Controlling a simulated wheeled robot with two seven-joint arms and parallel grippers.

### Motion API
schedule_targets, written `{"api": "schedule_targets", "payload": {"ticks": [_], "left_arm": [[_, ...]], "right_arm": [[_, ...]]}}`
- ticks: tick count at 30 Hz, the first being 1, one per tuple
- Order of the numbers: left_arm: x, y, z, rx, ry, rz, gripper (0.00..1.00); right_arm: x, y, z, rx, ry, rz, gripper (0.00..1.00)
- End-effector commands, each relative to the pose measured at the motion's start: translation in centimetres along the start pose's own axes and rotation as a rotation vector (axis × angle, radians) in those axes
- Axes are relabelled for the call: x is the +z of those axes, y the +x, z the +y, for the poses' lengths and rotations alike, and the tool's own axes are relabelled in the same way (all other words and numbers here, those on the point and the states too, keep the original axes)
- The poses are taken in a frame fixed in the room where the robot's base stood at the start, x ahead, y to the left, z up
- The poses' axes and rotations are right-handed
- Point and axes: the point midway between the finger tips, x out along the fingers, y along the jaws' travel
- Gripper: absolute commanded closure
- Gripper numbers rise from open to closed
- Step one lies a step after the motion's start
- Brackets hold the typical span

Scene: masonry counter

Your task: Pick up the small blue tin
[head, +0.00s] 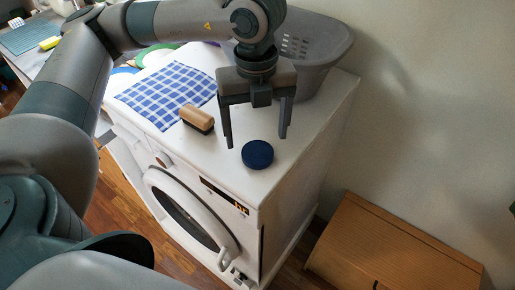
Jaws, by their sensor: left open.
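The small blue tin (257,155), round and dark blue, sits on the white top of a washing machine (293,156), close to its front edge. My left gripper (256,142) points down above the machine top, its two fingers apart and nothing between them. In the picture the fingertips lie just above and to either side of the tin. The gap in height between fingers and tin is hard to tell. My right gripper does not show.
A brush with a wooden back (197,118) lies left of the tin, near a blue checked cloth (168,93). A grey laundry basket (318,62) stands behind the gripper. A wooden cabinet (390,250) stands lower right. The machine top right of the tin is clear.

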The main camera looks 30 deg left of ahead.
Motion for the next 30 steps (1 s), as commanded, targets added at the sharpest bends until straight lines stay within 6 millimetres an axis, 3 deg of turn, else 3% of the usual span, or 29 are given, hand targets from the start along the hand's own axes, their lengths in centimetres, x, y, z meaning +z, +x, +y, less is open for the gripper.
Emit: {"api": "schedule_targets", "payload": {"ticks": [17,30], "left_arm": [[0.1,1.0,0.0,0.001,-0.001,0.0,0.22],[0.6,5.4,-0.3,0.001,-0.001,0.001,0.22]], "right_arm": [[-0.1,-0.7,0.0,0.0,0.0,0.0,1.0],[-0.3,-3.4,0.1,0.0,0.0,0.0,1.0]]}}
